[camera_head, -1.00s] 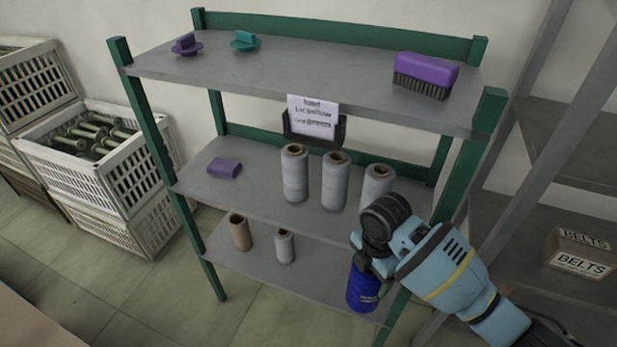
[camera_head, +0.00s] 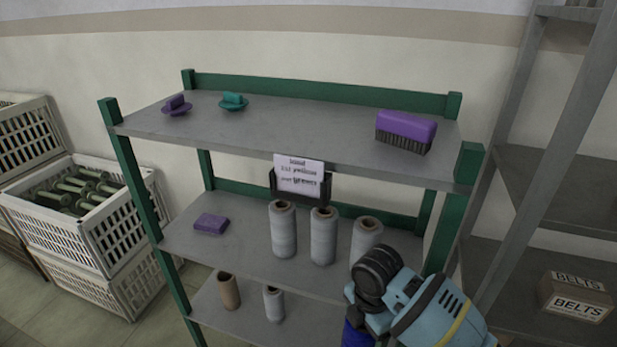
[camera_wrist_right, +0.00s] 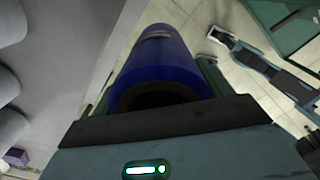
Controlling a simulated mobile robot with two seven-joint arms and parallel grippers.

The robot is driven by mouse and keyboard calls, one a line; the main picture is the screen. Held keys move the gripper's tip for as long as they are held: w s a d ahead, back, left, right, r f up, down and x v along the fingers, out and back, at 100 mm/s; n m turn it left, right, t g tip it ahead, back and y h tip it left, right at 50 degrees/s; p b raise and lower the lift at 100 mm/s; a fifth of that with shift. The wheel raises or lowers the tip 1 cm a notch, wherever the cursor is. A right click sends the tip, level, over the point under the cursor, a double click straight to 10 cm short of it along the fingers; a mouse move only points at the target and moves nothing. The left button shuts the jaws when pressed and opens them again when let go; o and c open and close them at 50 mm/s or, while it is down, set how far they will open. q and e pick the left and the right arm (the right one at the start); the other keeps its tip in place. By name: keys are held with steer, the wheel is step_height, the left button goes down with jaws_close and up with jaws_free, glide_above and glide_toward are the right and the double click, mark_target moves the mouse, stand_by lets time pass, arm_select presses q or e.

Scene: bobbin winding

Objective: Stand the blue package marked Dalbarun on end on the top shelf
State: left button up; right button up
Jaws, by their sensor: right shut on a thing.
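The blue package (camera_head: 357,336) is a cylinder held by my right gripper (camera_head: 366,320) at the bottom of the head view, in front of the rack's right side and well below the top shelf (camera_head: 290,122). Only its upper part shows there. In the right wrist view the blue package (camera_wrist_right: 158,62) extends away from the gripper, with a small pale mark too blurred to read. My right gripper (camera_wrist_right: 165,112) is shut on it. My left gripper is not in view.
The top shelf carries a purple knob (camera_head: 177,105) and a teal knob (camera_head: 233,101) at left, and a purple brush (camera_head: 405,130) at right; its middle is clear. A card (camera_head: 299,174) hangs at its front edge. Grey spools (camera_head: 323,236) stand on the middle shelf.

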steer(key=d+r+m, duration=0.1)
steer(key=r+m, duration=0.1)
steer(key=m, duration=0.1)
steer(key=s+d+r+m, duration=0.1)
steer(key=r+m, duration=0.2)
steer(key=m, duration=0.1)
steer(key=d+r+m, duration=0.1)
steer(key=r+m, duration=0.2)
steer(key=shift+s+d, duration=0.15)
steer(key=shift+s, duration=0.25)
steer(key=s+d+r+m, duration=0.4)
steer(key=s+r+m, duration=0.2)
steer(key=m, duration=0.7)
steer(key=shift+s+d+r, duration=0.15)
steer(key=shift+s+r, duration=0.05)
steer(key=shift+s, duration=0.5)
